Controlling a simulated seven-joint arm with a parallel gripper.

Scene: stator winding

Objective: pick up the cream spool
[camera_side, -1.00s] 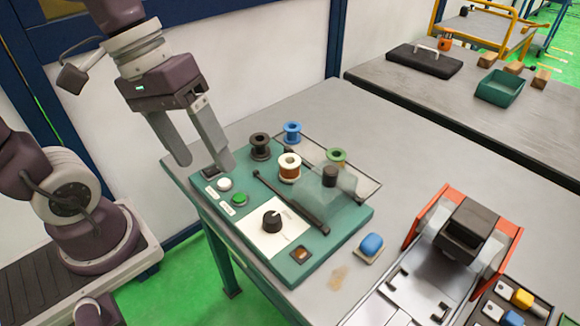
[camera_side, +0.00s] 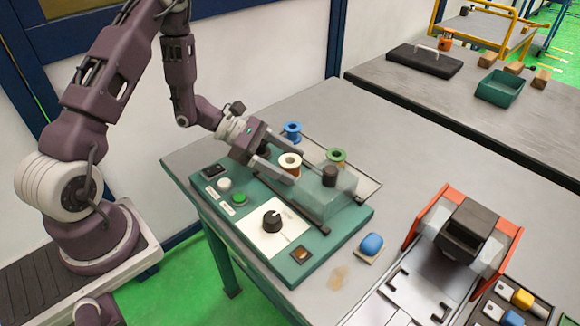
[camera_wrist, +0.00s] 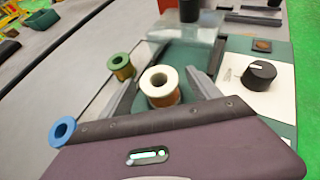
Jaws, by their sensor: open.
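The cream spool (camera_side: 290,163) has cream flanges and a copper-brown winding. It stands upright at the back of the green winding machine (camera_side: 310,268). My gripper (camera_side: 287,170) is low over the machine, with its fingers reaching to either side of the spool. In the wrist view the cream spool (camera_wrist: 160,86) sits between the two open fingers, near their tips (camera_wrist: 162,80). I cannot tell whether either finger touches it. The near finger hides part of the spool's lower side in the side view.
A blue spool (camera_side: 292,131) and a green spool (camera_side: 336,158) stand close by. A clear cover (camera_side: 325,190) with a dark cylinder (camera_side: 330,174) is just right of the fingers.

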